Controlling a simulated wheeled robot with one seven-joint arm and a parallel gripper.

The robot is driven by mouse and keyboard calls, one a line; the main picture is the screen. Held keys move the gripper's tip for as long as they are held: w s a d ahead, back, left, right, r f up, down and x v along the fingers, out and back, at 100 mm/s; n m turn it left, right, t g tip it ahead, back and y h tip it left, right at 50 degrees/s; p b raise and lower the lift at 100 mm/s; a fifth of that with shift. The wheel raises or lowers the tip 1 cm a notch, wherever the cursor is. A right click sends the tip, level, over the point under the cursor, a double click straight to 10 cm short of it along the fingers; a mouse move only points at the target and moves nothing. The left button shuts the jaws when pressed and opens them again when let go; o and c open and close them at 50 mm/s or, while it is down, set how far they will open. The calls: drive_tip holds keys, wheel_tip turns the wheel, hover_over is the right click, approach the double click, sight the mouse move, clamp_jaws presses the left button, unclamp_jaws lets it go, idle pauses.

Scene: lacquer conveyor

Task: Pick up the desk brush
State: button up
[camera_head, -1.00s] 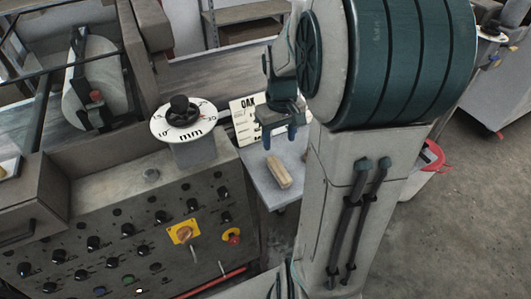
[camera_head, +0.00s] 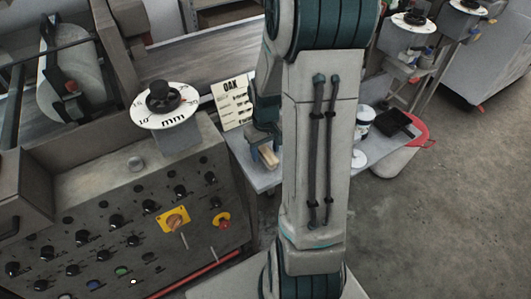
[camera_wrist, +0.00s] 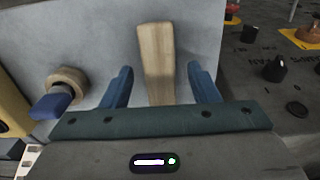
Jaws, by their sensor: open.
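The desk brush, seen as a pale wooden bar, lies on a light grey tabletop. In the head view the brush (camera_head: 268,156) is partly hidden by my gripper (camera_head: 262,140); its bristles do not show. In the wrist view the brush (camera_wrist: 156,55) stretches away lengthwise between the two blue fingers of my gripper (camera_wrist: 162,78). The fingers are open on either side, with a gap on both sides of the wood. The near end of the brush is hidden behind the gripper body.
A round wooden piece with a blue part (camera_wrist: 68,80) lies left of the brush in the wrist view. The OAK card (camera_head: 234,103) stands behind the gripper. The machine's control panel (camera_head: 120,225) with its mm dial (camera_head: 165,108) is at left. A white can (camera_head: 365,120) stands at right.

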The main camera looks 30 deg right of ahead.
drive_tip(key=shift+f, duration=0.85)
drive_tip(key=shift+c, duration=0.3)
clamp_jaws()
drive_tip(key=shift+r, duration=0.1)
